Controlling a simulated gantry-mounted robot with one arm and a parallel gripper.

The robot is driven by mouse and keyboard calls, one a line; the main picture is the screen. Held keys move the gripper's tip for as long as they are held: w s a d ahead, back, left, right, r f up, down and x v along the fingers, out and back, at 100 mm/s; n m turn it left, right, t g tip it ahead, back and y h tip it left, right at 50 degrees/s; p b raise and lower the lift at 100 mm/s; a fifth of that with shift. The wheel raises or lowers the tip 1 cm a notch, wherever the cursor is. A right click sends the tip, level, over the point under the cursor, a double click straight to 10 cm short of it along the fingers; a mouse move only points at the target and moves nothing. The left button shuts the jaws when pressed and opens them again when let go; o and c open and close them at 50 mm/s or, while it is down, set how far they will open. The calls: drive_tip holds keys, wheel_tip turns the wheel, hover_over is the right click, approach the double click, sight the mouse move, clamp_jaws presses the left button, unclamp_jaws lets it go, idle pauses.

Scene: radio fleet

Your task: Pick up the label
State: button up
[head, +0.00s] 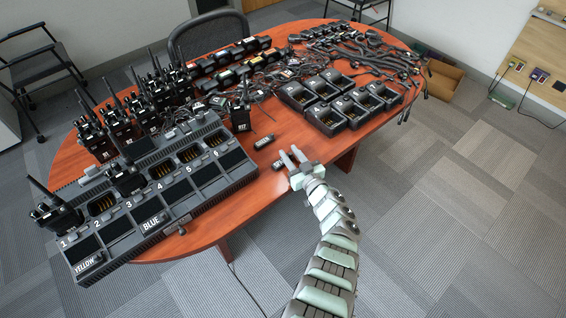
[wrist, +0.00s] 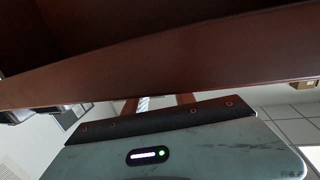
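Two printed labels show in the head view on the front of the long black charger: one reads YELLOW (head: 88,263) at its left end, one reads BLUE (head: 153,221) near its middle. I cannot tell which label the task means. A small dark block with a pale marking (head: 264,142) lies on the table near the gripper, and a smaller dark piece (head: 277,165) lies closer to the table edge. My gripper (head: 289,151) is at the front right edge of the table, its two fingers apart and nothing visible between them. No label shows in the wrist view.
The long charger (head: 192,201) fills the table's front left, with several radios around it. Black charger cups (head: 325,117) stand at the right, with cables (head: 365,50) behind. Bare tabletop (head: 290,130) lies between. The wrist view shows the table's edge (wrist: 160,65) close by.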

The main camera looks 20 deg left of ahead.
clamp_jaws()
drive_tip(key=shift+r, duration=0.15)
idle(0.4)
